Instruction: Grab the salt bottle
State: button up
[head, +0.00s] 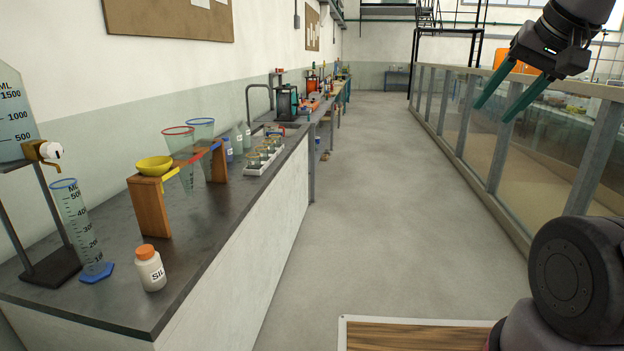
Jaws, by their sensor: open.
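A white bottle (150,270) with an orange cap stands upright near the front edge of the dark bench; its visible label letters read "SIL", not salt. Farther back, a small bottle with a blue cap (228,148) and pale bottles (242,136) stand by the funnel stand, their labels too small to read. I cannot tell which, if any, is the salt bottle. My gripper (491,112) is open and empty at the upper right, with green fingers, in front of the flume's glass side and far from the bottles.
A measuring cylinder (78,225) with a blue base and a wooden funnel stand (148,208) with a yellow bowl (154,165) crowd the bench (200,245). A white tray (262,158) of beakers sits farther back. The aisle floor (375,180) is clear up to the glass flume (535,125).

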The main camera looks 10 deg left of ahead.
aim_at(235, 135)
jog(key=i+l+u, duration=0.25)
jog(key=i+u, duration=0.2)
jog(key=i, duration=0.15)
jog(key=i+l+u, duration=1.3)
jog(key=i+l, duration=0.25)
jog(key=i+l+u, duration=0.35)
jog(key=i+l, duration=0.3)
jog(key=l, duration=0.2)
